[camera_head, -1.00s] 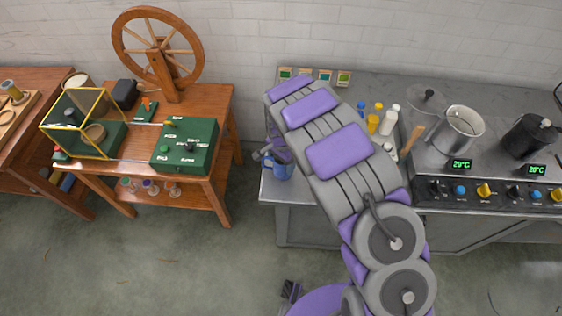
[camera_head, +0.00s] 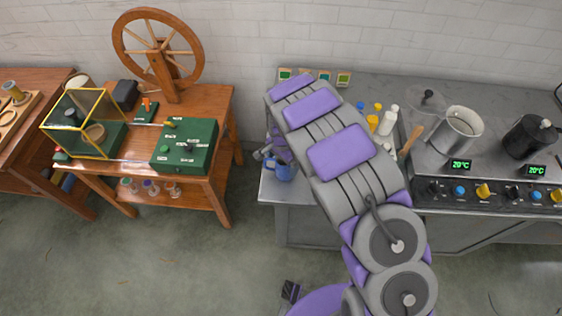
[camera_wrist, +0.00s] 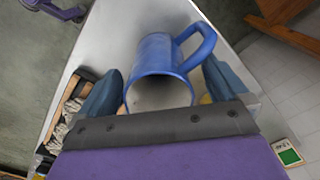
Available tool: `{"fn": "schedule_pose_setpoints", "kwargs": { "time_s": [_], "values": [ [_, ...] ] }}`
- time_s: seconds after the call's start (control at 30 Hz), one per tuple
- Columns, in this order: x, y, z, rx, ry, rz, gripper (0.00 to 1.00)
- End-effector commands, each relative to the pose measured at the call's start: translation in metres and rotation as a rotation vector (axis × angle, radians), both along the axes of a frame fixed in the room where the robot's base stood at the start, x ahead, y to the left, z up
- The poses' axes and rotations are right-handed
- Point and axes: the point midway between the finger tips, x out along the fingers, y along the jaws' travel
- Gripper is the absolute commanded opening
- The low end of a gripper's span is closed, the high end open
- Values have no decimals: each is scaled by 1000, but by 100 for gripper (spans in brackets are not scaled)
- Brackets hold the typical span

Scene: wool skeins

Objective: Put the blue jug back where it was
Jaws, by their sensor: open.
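The blue jug (camera_wrist: 158,60) stands on the grey metal worktop close to its left end. In the wrist view its open mouth faces the camera and its handle points up and right. My gripper (camera_wrist: 163,72) is open, with one blue-grey finger on each side of the jug. I cannot tell whether either finger touches it. In the head view the jug (camera_head: 286,171) is partly hidden behind my arm, and my gripper (camera_head: 272,155) is just above and left of it.
Small coloured sample cards (camera_head: 325,76) line the back of the worktop (camera_head: 380,88). Bottles (camera_head: 388,120), a metal pot (camera_head: 458,130) and a dark canister (camera_head: 528,138) stand to the right. A wooden table (camera_head: 218,100) with a spinning wheel stands left, across a floor gap.

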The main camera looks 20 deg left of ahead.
Motion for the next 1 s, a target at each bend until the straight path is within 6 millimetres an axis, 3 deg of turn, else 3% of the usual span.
{"fn": "schedule_pose_setpoints", "kwargs": {
  "time_s": [0.6,1.0],
  "values": [
    [1,2,108,0,-2,0,100],
    [1,-5,119,-4,-2,-1,100]
  ]
}}
